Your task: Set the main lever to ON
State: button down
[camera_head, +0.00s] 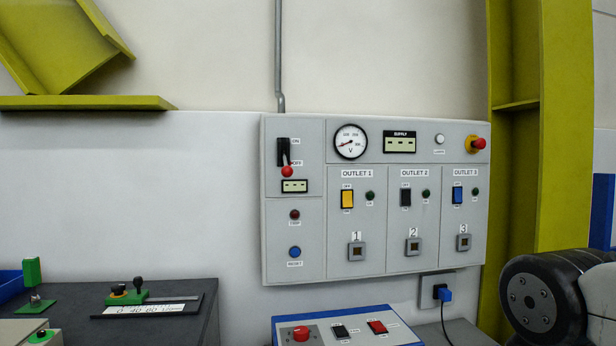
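The main lever (286,168) is on the upper left of the grey wall panel (310,235). My gripper is not in view. A black and grey rounded part, likely my arm, shows at the lower right, well apart from the lever.
A red emergency button (478,144) is at the panel's upper right. Yellow, black and blue outlet switches sit mid-panel. A blue-edged control box (345,327) stands below the panel. A dark bench (150,320) with a green slider device is at left. Yellow-green steel beams (515,120) stand right.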

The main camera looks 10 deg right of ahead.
aim_at(287, 171)
jog(key=z, duration=0.8)
jog(key=i, duration=0.9)
jog(key=u, duration=0.35)
